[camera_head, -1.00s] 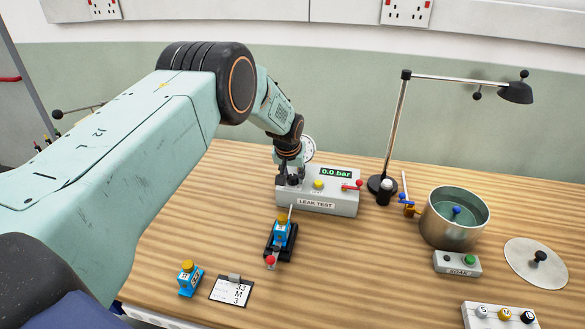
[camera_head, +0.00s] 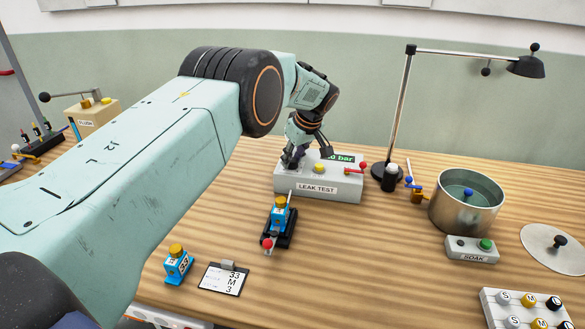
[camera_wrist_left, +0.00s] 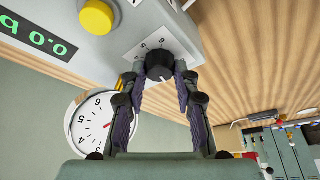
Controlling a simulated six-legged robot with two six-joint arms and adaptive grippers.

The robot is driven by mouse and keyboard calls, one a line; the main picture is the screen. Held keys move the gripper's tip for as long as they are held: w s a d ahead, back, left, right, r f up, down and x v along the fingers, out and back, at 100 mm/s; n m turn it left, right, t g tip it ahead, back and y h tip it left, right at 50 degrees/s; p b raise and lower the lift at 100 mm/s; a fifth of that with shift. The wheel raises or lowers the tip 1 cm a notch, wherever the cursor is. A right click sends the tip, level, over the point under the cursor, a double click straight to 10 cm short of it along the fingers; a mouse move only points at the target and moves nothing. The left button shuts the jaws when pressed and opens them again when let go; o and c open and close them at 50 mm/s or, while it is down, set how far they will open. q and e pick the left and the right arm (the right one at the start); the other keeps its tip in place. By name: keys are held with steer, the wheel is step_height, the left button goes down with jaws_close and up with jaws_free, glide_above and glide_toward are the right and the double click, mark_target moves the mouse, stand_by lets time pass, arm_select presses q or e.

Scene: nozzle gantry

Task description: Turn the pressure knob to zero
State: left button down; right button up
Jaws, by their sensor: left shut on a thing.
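The grey leak test box (camera_head: 348,192) stands on the bench in the middle of the head view. Its black pressure knob (camera_wrist_left: 160,66) shows in the left wrist view, on a white dial plate with printed numbers. My left gripper (camera_head: 291,158) is at the box's left end, shut on the knob with one finger on either side of it. The white round gauge (camera_wrist_left: 94,120) has a red needle. My right gripper is not in view.
Beside the knob sits a yellow button (camera_head: 319,168), then a red-handled lever (camera_head: 361,167). A blue device (camera_head: 279,222) stands just in front of the box. A lamp (camera_head: 400,120) and steel pot (camera_head: 465,212) stand to the right.

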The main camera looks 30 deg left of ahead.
arm_select(q)
steer(key=shift+d+f+n+g+b, duration=0.15)
steer(key=shift+n+g+b, duration=0.45)
steer(key=shift+n+b, duration=0.9)
steer(key=c, duration=1)
jaws_free()
steer(key=shift+r, duration=0.3)
steer(key=v, duration=1.1)
steer(key=shift+d+r, duration=0.3)
